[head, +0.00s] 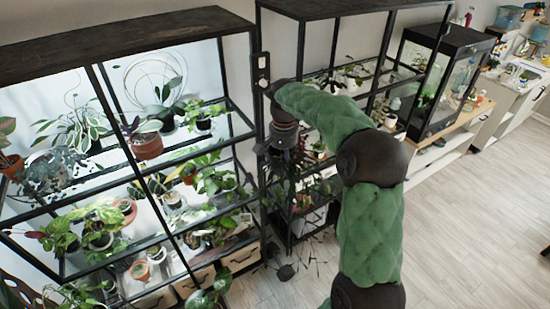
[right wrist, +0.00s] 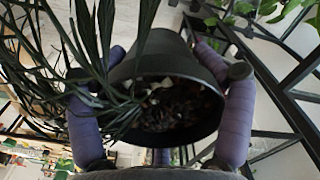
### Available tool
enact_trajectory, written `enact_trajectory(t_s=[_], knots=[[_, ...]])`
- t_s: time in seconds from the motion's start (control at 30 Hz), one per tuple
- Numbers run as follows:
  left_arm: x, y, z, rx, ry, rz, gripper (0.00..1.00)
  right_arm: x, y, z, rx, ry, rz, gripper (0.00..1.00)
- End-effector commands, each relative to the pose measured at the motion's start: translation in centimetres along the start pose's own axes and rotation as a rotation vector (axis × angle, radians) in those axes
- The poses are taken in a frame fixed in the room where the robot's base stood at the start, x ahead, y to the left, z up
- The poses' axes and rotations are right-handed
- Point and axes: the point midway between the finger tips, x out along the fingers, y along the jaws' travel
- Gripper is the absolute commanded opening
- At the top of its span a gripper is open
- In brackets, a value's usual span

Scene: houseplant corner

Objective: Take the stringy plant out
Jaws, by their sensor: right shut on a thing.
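The stringy plant is in a dark pot (right wrist: 160,62) in the right wrist view, with long thin dark leaves (right wrist: 92,75) spilling over its left side. Dark, chunky soil shows inside the pot. My right gripper (right wrist: 165,90) has its purple fingers on both sides of the pot and is shut on it. In the head view my right gripper (head: 284,158) is in front of the middle shelf unit, at about mid height. The plant is small and dark there, and its outline is hard to make out. My left gripper is not in view.
A black shelf unit (head: 130,40) full of potted plants stands at the left. A second black shelf unit (head: 330,8) stands behind my right arm. A dark glass cabinet (head: 440,80) is further right. Wooden floor (head: 470,220) is clear at right.

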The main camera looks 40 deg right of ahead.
Motion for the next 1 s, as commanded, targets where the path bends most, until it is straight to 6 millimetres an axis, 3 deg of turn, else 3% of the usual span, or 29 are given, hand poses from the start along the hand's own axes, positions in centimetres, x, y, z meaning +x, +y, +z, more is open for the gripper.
enact_trajectory(t_s=[0.37,1.0], knots=[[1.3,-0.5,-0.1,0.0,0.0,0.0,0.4,-0.1,1.9,2.0,0.001,-0.001,-0.003,0.38],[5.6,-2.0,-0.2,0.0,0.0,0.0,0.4,0.0,7.7,7.7,0.002,0.0,-0.003,0.38]])
